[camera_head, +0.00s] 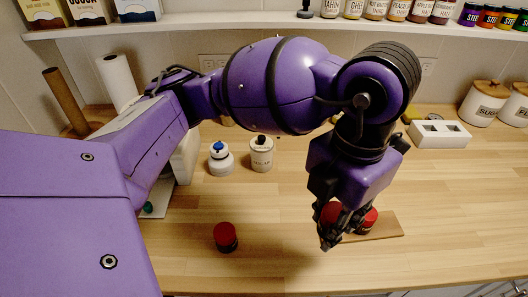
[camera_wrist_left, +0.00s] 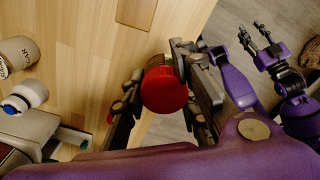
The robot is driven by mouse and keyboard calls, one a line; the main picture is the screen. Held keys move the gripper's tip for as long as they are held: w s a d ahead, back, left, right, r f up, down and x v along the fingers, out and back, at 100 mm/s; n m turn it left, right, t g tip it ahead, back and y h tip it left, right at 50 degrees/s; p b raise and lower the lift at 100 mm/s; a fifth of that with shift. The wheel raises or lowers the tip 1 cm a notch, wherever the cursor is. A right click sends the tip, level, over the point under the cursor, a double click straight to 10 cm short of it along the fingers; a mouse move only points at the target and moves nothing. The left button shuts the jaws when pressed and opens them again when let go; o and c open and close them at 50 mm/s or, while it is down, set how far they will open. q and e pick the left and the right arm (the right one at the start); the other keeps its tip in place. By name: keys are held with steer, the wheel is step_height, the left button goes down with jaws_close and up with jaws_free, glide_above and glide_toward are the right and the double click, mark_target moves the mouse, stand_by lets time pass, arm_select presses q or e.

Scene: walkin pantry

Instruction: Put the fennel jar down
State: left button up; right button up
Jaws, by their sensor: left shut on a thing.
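My left gripper (camera_head: 335,235) comes down over the counter at the near edge of a small wooden board (camera_head: 388,226). It is shut on a red-lidded jar, taken as the fennel jar; in the left wrist view its red lid (camera_wrist_left: 164,92) lies between the two fingers. In the head view the fingers hide most of the held jar and no label can be read. Another red lid (camera_head: 369,220) shows just right of the fingers, at the board. I cannot tell whether the held jar touches the surface. My right gripper (camera_wrist_left: 254,36) is open and empty over the floor.
Another red-lidded jar (camera_head: 225,238) stands alone on the counter to the left. A blue-topped white jar (camera_head: 221,158) and a white canister (camera_head: 261,154) stand farther back. A white block with two openings (camera_head: 440,133) is at the right. The counter right of the board is clear.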

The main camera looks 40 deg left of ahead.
arm_select(q)
steer(key=n, duration=0.1)
steer(key=s+n, duration=0.1)
steer(key=n, duration=0.3)
steer(key=shift+s+d+r, duration=0.25)
steer(key=shift+s+r, duration=0.05)
steer(key=shift+r, duration=0.1)
steer(key=shift+s+n, duration=0.1)
steer(key=shift+n, duration=0.6)
glide_toward(279, 215)
steer(key=s+d+r, duration=0.2)
steer(key=d, duration=0.2)
steer(key=a+f, duration=0.1)
steer(key=w+a+f, duration=0.1)
steer(key=f, duration=0.1)
steer(key=shift+a+f, duration=0.3)
steer(key=shift+f, duration=0.05)
steer(key=shift+w+a+f, duration=0.3)
steer(key=shift+a+f, duration=0.2)
steer(key=shift+f, duration=0.15)
steer(key=shift+w+a+f+b, duration=0.15)
steer(key=shift+f+b, duration=0.15)
steer(key=shift+f, duration=1.4)
steer(key=shift+f, duration=0.1)
